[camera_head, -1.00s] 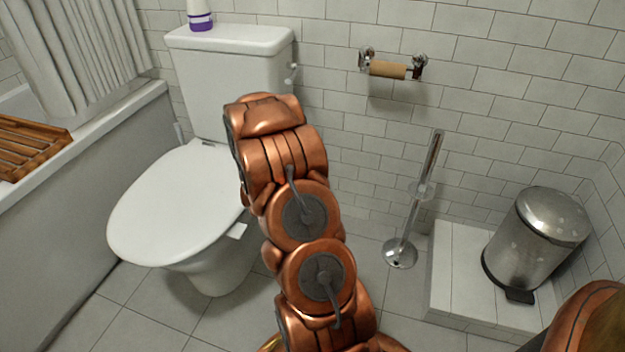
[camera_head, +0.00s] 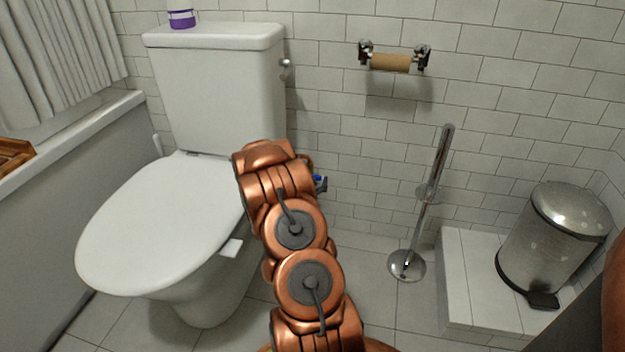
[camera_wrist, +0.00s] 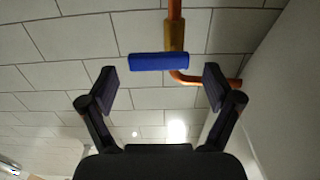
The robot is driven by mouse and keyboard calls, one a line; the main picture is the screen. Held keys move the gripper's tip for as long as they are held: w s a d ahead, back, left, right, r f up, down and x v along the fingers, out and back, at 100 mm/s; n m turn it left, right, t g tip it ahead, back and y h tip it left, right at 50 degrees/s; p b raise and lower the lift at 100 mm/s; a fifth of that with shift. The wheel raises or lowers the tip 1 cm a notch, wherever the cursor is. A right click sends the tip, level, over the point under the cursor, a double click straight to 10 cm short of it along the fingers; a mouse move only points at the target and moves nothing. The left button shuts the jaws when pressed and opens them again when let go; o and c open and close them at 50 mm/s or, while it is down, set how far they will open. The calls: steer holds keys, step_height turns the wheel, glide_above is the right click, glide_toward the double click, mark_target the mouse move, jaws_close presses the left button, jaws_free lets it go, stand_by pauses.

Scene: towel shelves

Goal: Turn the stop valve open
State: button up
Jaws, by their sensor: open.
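The stop valve's blue handle (camera_wrist: 159,61) shows in the wrist view, lying crosswise ahead of my gripper. The brass valve body (camera_wrist: 174,34) sits on a copper pipe (camera_wrist: 188,78) just right of and behind it. My gripper (camera_wrist: 158,88) is open, its two dark fingers on either side and nothing between them. The handle looks to be beyond the fingertips, and I see no contact. In the head view a small blue bit of the handle (camera_head: 319,179) shows beside my arm, low on the wall right of the toilet. My gripper is hidden there behind my arm.
The toilet (camera_head: 165,215) stands close to the left of my arm. A toilet brush stand (camera_head: 407,265) and a metal bin (camera_head: 553,240) on a tiled step (camera_head: 480,270) are to the right. A paper roll holder (camera_head: 392,62) is on the wall above.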

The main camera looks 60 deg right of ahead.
mark_target(313, 175)
steer(key=shift+b+x, duration=0.35)
steer(key=shift+x, duration=0.85)
steer(key=shift+s, duration=0.1)
steer(key=c, duration=1.2)
